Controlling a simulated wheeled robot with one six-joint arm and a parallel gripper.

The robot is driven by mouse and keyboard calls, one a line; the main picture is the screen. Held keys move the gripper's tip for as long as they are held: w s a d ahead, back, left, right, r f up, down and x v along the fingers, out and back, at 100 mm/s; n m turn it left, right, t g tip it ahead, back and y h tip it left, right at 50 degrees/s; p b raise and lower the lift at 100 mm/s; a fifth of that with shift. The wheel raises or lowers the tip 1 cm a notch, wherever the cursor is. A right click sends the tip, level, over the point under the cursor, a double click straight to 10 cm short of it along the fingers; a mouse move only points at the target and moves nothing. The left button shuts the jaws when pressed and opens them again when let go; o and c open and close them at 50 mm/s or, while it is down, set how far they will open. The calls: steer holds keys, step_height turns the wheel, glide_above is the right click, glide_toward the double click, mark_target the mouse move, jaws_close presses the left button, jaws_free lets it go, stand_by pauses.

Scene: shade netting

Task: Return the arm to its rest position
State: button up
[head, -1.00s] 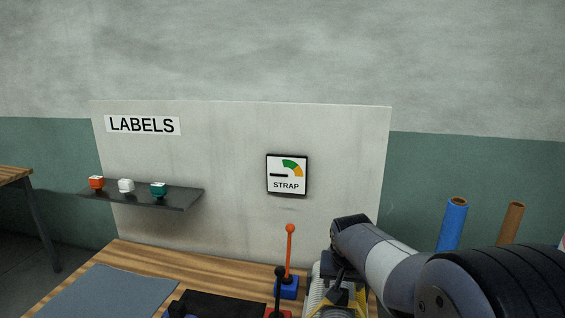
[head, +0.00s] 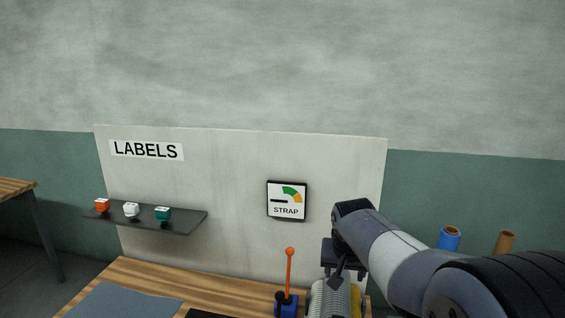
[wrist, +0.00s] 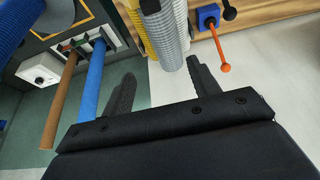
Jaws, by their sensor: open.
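My arm (head: 395,255) reaches in from the lower right in the head view and is bent at a dark joint above the bench. My gripper (wrist: 160,82) shows in the wrist view with its two dark fingers spread apart and nothing between them. A grey ribbed roll (wrist: 167,38) lies beyond the fingertips, apart from them as far as I can tell.
An orange-knobbed lever on a blue base (head: 288,285) stands beside the ribbed rolls (head: 328,300). Blue (head: 449,238) and brown (head: 504,242) tubes stand at right. A shelf (head: 150,218) holds three small coloured blocks. A STRAP gauge (head: 287,200) hangs on the panel.

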step_height(320, 180, up, 9)
steer(key=p, duration=0.6)
steer(key=shift+f, duration=0.1)
